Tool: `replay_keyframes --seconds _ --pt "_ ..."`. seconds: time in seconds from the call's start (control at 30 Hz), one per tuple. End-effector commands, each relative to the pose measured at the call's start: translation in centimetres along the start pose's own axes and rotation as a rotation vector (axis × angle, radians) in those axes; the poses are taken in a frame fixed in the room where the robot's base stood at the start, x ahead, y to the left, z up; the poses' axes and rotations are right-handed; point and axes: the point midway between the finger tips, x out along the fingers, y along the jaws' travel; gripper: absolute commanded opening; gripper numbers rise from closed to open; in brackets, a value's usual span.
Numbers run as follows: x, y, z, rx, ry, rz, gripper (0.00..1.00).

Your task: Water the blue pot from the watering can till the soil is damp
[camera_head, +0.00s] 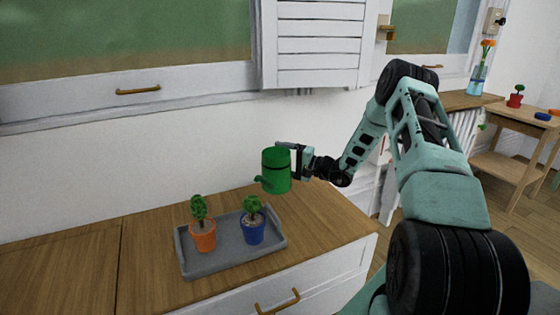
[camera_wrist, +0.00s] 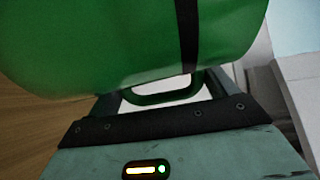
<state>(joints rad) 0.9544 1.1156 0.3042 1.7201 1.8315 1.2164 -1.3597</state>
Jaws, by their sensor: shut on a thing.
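The green watering can (camera_head: 275,170) is in the air above the back right of the tray. My gripper (camera_head: 296,160) is shut on it from the right. The can looks close to upright, with its short spout at the lower left, above the blue pot. In the wrist view the can's green body (camera_wrist: 130,45) with a dark band fills the top, and its handle sits between my fingers (camera_wrist: 165,95). The blue pot (camera_head: 253,232) holds a small green plant and stands on the right side of the tray. Its soil is too small to judge.
A grey tray (camera_head: 207,268) on the wooden cabinet top (camera_head: 75,265) also holds an orange pot (camera_head: 203,236) with a plant, left of the blue pot. Bare wood lies either side. A small wooden table (camera_head: 515,115) with a red pot (camera_head: 515,100) stands far right.

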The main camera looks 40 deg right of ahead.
Motion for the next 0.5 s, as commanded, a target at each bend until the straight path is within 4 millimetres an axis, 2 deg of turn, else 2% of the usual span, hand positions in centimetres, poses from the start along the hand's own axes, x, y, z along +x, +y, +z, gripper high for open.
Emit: replay_keyframes --seconds 0.5 --pt "0.1 -1.8 -0.2 -0.07 -0.001 -0.011 0.34"
